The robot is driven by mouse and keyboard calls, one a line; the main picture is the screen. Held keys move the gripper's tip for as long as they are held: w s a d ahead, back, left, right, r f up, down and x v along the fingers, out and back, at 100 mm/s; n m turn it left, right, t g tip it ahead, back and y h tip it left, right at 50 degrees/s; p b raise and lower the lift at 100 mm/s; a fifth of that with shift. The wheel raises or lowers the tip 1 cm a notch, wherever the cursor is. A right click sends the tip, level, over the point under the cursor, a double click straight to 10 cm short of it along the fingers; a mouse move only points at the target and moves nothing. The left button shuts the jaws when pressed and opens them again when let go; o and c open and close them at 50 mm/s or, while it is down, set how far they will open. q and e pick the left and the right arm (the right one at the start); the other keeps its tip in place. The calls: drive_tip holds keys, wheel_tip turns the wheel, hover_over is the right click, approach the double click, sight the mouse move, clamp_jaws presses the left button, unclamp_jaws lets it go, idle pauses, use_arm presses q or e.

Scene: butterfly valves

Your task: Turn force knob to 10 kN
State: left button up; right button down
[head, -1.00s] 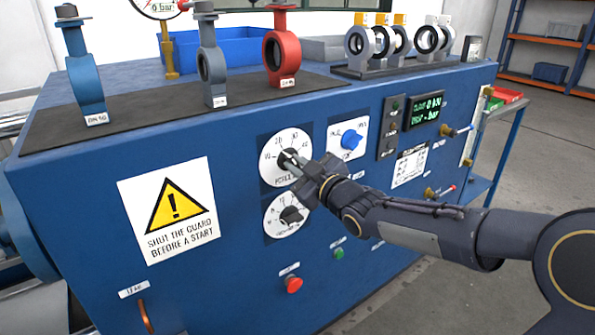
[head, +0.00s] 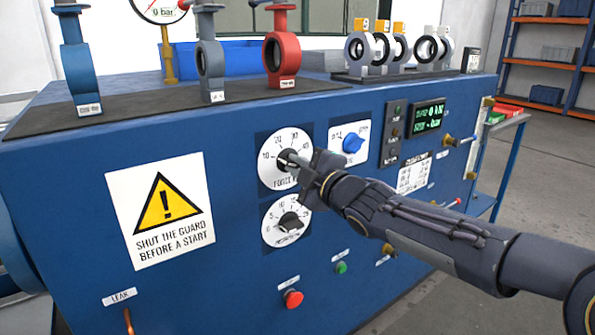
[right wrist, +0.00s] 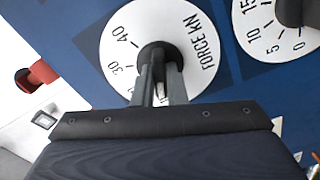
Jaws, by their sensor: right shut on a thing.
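The white force dial (head: 267,168) is on the blue front panel, marked 10 at its left, then 20, 30 and 40 clockwise. Its dark force knob (head: 283,157) sits at the centre, partly hidden by my right gripper (head: 292,161). In the right wrist view the black knob (right wrist: 157,52) is between the two fingertips of my right gripper (right wrist: 160,78), which is shut on it. The dial (right wrist: 122,52) reads "FORCE kN" there. I cannot tell the knob's exact pointer angle. My left gripper is not in view.
A second dial (head: 272,232) with a dark knob is just below. A blue knob (head: 352,144) is to the right, with a green-lit display (head: 427,117) beyond it. A red button (head: 293,299) and green button (head: 341,267) are lower. Valves stand on top of the bench.

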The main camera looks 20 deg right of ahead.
idle(0.5)
drive_tip(key=c, duration=1.5)
unclamp_jaws()
drive_tip(key=shift+o, duration=0.2)
drive_tip(key=p+v, duration=0.2)
drive_tip(key=v, duration=0.5)
drive_tip(key=shift+s+d, duration=0.15)
drive_tip(key=shift+s, duration=0.2)
